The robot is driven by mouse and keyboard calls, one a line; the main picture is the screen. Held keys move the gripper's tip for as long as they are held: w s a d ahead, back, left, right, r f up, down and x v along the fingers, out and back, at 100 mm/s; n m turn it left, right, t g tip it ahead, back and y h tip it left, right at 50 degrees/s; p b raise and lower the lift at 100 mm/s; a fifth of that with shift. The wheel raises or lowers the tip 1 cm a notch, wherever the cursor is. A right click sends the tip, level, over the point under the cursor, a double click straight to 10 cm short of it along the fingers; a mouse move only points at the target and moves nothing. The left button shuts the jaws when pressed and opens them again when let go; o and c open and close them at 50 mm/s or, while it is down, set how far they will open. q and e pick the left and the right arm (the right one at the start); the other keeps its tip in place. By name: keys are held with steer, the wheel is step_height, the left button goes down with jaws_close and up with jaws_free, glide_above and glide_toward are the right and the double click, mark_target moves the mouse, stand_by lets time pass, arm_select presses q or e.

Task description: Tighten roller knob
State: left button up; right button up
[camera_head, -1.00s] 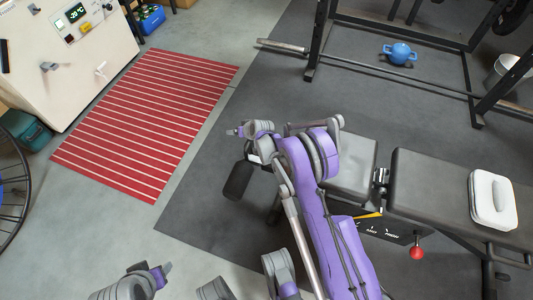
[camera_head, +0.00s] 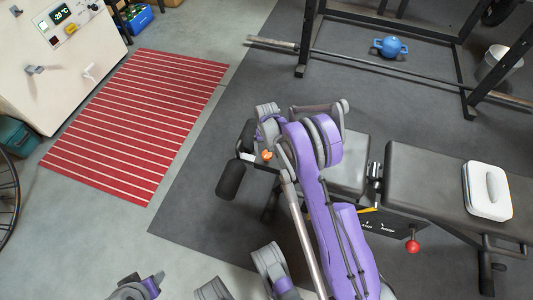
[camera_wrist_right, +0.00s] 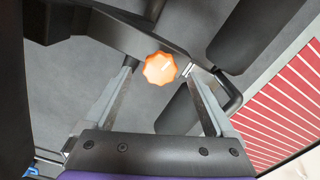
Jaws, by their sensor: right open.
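The orange, scalloped roller knob (camera_head: 267,155) is on the leg-roller end of the black bench (camera_head: 345,178). It also shows in the right wrist view (camera_wrist_right: 160,68), beside a dark bench bar. My right gripper (camera_wrist_right: 161,76) is open, with its two fingers on either side of the knob in that view. Whether they touch it I cannot tell. In the head view my right gripper (camera_head: 264,140) is over the knob, partly hidden by my wrist. Part of my left arm shows at the bottom left, its gripper (camera_head: 155,279) small and unclear.
Black foam rollers (camera_head: 231,180) stick out beside the knob. A white case (camera_head: 487,190) lies on the bench pad, and a red ball knob (camera_head: 412,246) is below it. The rack bar (camera_head: 420,84) and blue kettlebell (camera_head: 391,46) are behind. The red striped mat (camera_head: 135,120) is clear.

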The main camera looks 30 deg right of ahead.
steer(key=shift+f, duration=1.3)
steer(key=c, duration=1.4)
